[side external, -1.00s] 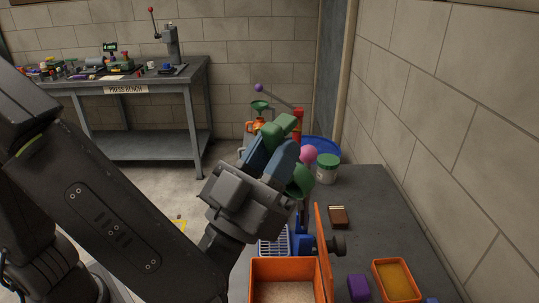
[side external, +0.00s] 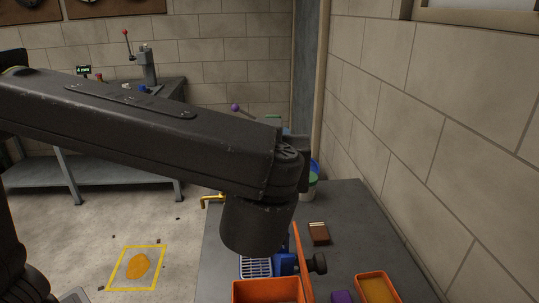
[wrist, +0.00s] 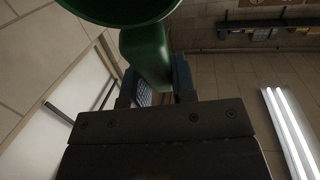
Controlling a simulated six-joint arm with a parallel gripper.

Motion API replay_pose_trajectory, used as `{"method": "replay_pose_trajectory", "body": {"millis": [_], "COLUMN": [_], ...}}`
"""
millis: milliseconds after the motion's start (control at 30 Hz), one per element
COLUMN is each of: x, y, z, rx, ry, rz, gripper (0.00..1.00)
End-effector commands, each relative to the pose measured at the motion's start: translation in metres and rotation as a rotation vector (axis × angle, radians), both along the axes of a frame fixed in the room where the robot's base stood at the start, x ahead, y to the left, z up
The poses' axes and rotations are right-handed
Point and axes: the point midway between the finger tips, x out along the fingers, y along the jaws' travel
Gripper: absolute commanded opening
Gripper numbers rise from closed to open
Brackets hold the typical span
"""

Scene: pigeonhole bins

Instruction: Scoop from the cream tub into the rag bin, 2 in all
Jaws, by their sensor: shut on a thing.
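My gripper (wrist: 155,82) is shut on the green handle of a scoop (wrist: 146,52) in the wrist view. The scoop's round green bowl fills the top of that view, cut off by the edge; I cannot tell whether it holds anything. In the side view my arm hides most of the gripper and scoop. An orange bin (side external: 268,291) stands at the bottom of the side view, its contents out of sight now. I cannot tell which containers are the cream tub and the rag bin.
An orange tray with yellow-brown contents (side external: 377,289), a purple block (side external: 342,297), a brown block (side external: 318,233), a blue-and-black device (side external: 290,264) and a basket grid (side external: 256,267) lie on the grey table. A wall rises at right. A yellow floor square (side external: 137,267) lies at left.

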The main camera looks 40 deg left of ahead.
Motion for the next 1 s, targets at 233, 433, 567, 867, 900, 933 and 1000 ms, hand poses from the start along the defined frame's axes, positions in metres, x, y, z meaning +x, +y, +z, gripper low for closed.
{"method": "replay_pose_trajectory", "body": {"millis": [233, 433, 567, 867, 900, 933, 1000], "x": [0.024, 0.037, 0.043, 0.050, 0.050, 0.050, 0.050], "y": [0.018, 0.027, 0.031, 0.036, 0.036, 0.036, 0.036], "z": [-0.007, -0.022, -0.034, -0.058, -0.061, -0.062, -0.065], "rx": [-0.192, -0.326, -0.410, -0.572, -0.586, -0.594, -0.608], "ry": [0.260, 0.453, 0.576, 0.808, 0.828, 0.841, 0.864], "rz": [0.004, 0.004, 0.005, 0.002, 0.001, 0.002, 0.001], "gripper": [0.00, 0.00, 0.00, 0.00, 0.00, 0.00, 0.00]}}
